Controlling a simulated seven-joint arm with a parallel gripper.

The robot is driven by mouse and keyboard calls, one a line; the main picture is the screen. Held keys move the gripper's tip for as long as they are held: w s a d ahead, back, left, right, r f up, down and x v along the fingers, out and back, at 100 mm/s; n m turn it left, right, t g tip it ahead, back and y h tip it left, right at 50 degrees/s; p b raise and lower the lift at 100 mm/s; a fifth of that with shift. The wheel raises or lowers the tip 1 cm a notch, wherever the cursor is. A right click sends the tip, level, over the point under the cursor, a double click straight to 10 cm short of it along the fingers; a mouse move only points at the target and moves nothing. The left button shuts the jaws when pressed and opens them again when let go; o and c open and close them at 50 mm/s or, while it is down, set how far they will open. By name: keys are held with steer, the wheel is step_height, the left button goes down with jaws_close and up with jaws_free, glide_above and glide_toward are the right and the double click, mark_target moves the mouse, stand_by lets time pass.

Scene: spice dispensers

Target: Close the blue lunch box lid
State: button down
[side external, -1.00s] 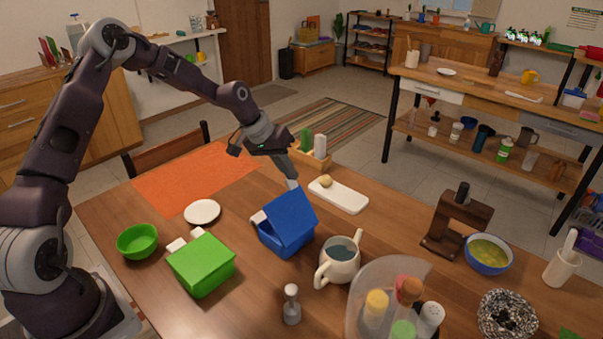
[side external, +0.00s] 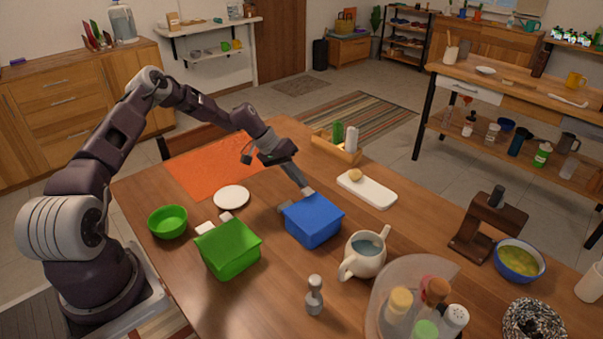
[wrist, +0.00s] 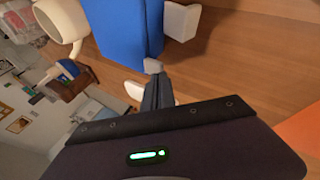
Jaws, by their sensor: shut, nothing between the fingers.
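The blue lunch box (side external: 314,221) stands on the wooden table, and its lid (side external: 313,208) lies down over the box, looking closed. In the wrist view the blue lunch box (wrist: 128,30) fills the top middle, with light grey latch tabs (wrist: 181,17) at its side. My gripper (side external: 307,192) is shut and empty, its fingertips at the back edge of the lid. In the wrist view the fingertips (wrist: 153,67) are at the box's edge. I cannot tell whether they touch the lid.
A green lunch box (side external: 228,250) stands left of the blue one, and a cream two-handled mug (side external: 362,258) stands close on its right. A white plate (side external: 231,197), a green bowl (side external: 168,222), a white board (side external: 367,190) and a clear spice holder (side external: 418,268) are around.

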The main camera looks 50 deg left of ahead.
steer(key=shift+a+f, duration=0.1)
steer(key=shift+f, duration=0.65)
steer(key=shift+s+f, duration=0.1)
